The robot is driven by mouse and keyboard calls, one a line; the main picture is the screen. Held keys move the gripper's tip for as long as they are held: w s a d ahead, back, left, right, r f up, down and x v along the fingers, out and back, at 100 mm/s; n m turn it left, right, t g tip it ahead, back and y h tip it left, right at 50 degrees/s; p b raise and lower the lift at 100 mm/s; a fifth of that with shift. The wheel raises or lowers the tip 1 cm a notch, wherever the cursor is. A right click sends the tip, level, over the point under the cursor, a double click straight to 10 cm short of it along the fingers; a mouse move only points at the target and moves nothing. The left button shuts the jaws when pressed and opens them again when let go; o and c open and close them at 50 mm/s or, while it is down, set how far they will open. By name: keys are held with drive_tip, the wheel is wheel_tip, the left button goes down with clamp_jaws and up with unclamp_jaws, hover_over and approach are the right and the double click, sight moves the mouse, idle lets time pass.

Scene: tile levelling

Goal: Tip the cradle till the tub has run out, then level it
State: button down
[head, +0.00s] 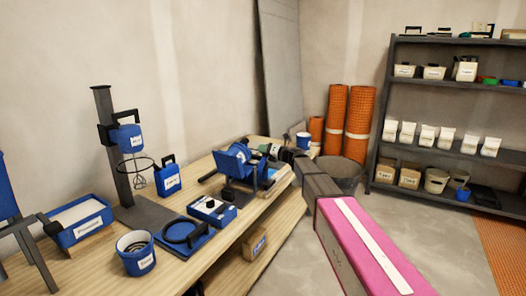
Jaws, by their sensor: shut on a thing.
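The blue cradle (233,168) stands on the wooden bench, on a dark frame with legs. A blue round tub (240,152) seems to lie in it, leaning over; its mouth and contents are too small to make out. My arm comes in from the lower right, and my gripper (257,146) is at the cradle's far right side. It looks shut on a part of the cradle, but the fingertips are small and partly hidden. Whether anything is flowing from the tub cannot be seen.
On the bench (262,225) are a mixer stand (110,140), a labelled blue tray (80,220), a blue bucket (136,252), a ring on a blue plate (183,236) and a blue box (212,210). A grey bin (342,172) and shelves (450,100) stand beyond my arm.

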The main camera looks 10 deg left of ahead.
drive_tip(key=shift+f, duration=0.1)
idle(0.4)
drive_tip(key=c, duration=1)
unclamp_jaws()
drive_tip(key=shift+w, duration=0.1)
drive_tip(key=shift+o, duration=0.2)
drive_tip(key=v, duration=1.1)
